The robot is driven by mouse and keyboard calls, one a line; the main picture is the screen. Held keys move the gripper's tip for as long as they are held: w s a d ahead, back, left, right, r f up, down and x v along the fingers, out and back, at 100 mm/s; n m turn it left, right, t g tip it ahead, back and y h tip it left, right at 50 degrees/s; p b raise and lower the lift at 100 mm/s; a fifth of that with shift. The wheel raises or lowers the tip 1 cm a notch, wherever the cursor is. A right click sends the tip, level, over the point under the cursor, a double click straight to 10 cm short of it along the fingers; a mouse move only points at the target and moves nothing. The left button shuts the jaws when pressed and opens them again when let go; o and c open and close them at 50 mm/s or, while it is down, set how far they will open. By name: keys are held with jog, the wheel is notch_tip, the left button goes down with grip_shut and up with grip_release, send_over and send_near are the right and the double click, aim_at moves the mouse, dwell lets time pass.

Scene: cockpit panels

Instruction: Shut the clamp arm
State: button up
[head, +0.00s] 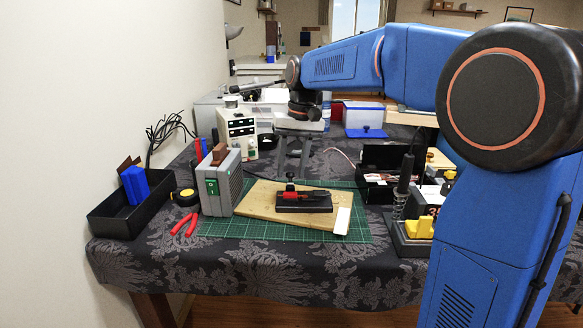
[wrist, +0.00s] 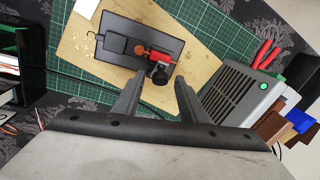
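The clamp has a flat black base (head: 316,206) and lies on the wooden board in the head view. Its base also shows in the wrist view (wrist: 118,40). A short red part with a black knob (head: 290,178) appears to stand up near the base's left end. In the wrist view the black knob (wrist: 159,75) shows beside the red parts (wrist: 160,57), just beyond the fingertips. My gripper (head: 292,172) is above and behind the clamp, pointing down. In the wrist view my gripper (wrist: 160,88) is open and empty, its fingers apart on either side of the knob.
A grey power unit (head: 222,183) stands left of the clamp, beside red pliers (head: 184,224) and a black tray (head: 130,205). A white block (head: 342,220) lies at the right front of the wooden board (head: 255,203). A soldering stand (head: 408,238) is further right.

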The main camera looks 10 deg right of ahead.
aim_at(290, 183)
grip_shut()
jog(key=shift+s, duration=0.15)
jog(key=t, duration=0.1)
jog(key=s+t, duration=0.1)
jog(key=t+h, duration=0.1)
jog(key=shift+s+a+f, duration=0.3)
jog(key=shift+s+f, duration=0.05)
jog(key=shift+s, duration=0.05)
jog(key=shift+s+a+f+n+t+h, duration=0.15)
jog(key=shift+s+f+t, duration=0.25)
jog(key=shift+t, duration=0.55)
jog(key=shift+s+a+f+n+t+h, duration=0.15)
jog(key=shift+s+f+t+h, duration=0.15)
jog(key=shift+t, duration=0.65)
jog(key=shift+d, duration=0.1)
grip_release()
